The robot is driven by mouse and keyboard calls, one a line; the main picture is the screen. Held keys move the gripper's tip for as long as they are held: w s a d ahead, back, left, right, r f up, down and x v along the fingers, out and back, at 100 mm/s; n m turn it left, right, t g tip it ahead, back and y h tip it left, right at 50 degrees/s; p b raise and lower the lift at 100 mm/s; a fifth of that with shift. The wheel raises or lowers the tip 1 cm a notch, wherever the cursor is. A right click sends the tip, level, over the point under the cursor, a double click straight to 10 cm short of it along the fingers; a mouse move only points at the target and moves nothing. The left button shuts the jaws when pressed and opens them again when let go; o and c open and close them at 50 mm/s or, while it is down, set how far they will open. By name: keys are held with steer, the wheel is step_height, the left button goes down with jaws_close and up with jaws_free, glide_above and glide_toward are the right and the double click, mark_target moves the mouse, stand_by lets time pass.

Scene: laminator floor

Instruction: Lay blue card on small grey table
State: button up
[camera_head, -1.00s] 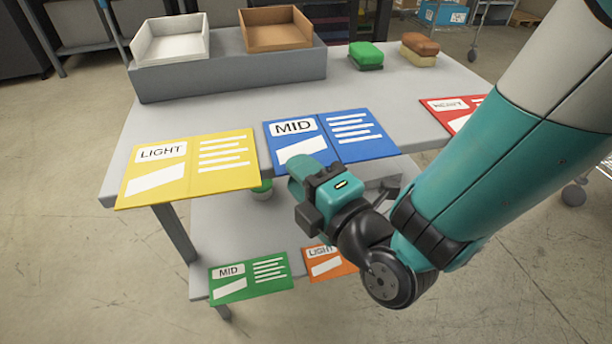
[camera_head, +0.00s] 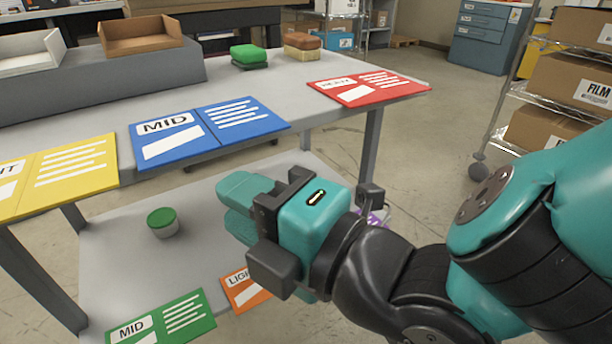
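The blue card (camera_head: 208,130) marked MID lies flat at the front edge of a grey two-level table (camera_head: 290,80). Its near edge reaches the table's front edge or slightly past it. I cannot tell whether this table is the small grey table; no other grey table is clear in view. My gripper (camera_head: 236,208) is in front of the table, below and right of the blue card and apart from it. Its teal fingers point left over the lower shelf. No card shows between them, and the finger gap is not clear from this angle.
A yellow card (camera_head: 70,172) and a red card (camera_head: 366,87) flank the blue one. The lower shelf (camera_head: 120,255) holds a green-topped pot (camera_head: 162,222), a green card (camera_head: 165,318) and an orange card (camera_head: 240,290). Trays and sponges stand behind. A box rack (camera_head: 540,95) is at right.

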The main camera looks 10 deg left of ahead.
steer(key=shift+d, duration=0.15)
steer(key=w+d+f+m+g+h, duration=0.1)
steer(key=w+d+f+m+h, duration=0.15)
steer(key=d+m, duration=0.3)
steer(key=w+d+f+m+g+h, duration=0.1)
steer(key=w+d+m+h, duration=0.3)
steer(key=m, duration=0.3)
steer(key=s+d+m+g+h, duration=0.2)
steer(key=s+d+m, duration=0.2)
steer(key=d+m, duration=0.2)
steer(key=s+d+f+m+g+h, duration=0.1)
steer(key=s+d+m+g+h, duration=0.2)
steer(key=d, duration=0.6)
steer(key=s+m, duration=0.1)
steer(key=m, duration=0.1)
steer(key=shift+d+m+h, duration=0.3)
steer(key=shift+m+h, duration=0.05)
step_height(320, 180, up, 32)
steer(key=p, duration=3.2)
steer(key=shift+r, duration=0.15)
